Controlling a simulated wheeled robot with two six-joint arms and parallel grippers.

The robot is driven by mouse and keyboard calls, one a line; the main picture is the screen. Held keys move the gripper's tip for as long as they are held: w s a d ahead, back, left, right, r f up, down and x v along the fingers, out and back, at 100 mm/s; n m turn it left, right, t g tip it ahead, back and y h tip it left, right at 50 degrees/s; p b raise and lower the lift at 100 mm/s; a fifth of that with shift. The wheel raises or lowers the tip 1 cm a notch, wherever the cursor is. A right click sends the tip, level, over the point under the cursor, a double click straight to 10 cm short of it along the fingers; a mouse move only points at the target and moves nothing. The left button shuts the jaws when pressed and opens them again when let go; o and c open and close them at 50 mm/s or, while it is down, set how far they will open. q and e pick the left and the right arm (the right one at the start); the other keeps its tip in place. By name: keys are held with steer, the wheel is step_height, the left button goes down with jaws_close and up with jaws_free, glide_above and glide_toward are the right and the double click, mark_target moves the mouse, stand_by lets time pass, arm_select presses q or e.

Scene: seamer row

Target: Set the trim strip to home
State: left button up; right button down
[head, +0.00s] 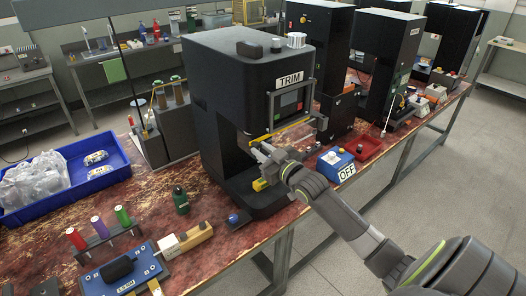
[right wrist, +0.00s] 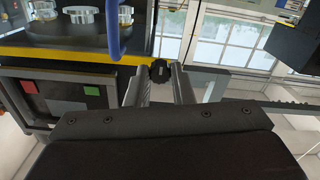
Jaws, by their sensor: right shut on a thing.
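The black machine labelled TRIM (head: 225,95) stands on the red-brown bench, with a small screen and red and green buttons on its front. A yellow strip (head: 290,128) runs across the front below the screen; I cannot tell for sure whether this is the trim strip. My right gripper (head: 257,150) is at the machine's front, below the left end of that strip. In the right wrist view its two fingers are shut on a dark ribbed knob (right wrist: 160,71), beside a yellow edge (right wrist: 60,54). The knob's mounting is hidden. My left gripper is not in view.
A blue box with an OFF sign (head: 347,173) and a red tray (head: 364,147) sit right of the machine. A blue bin (head: 65,205) holds bags at left.

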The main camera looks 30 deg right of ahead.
steer(key=d+b, duration=0.1)
steer(key=d, duration=0.1)
steer(key=shift+w+d+r+b, duration=0.1)
steer(key=shift+w+d+b, duration=0.05)
steer(key=shift+d+b, duration=0.25)
steer(key=c, duration=1.6)
jaws_free()
steer(key=shift+c, duration=0.2)
steer(key=o, duration=0.4)
steer(key=shift+d, duration=0.25)
steer(key=shift+a, duration=0.1)
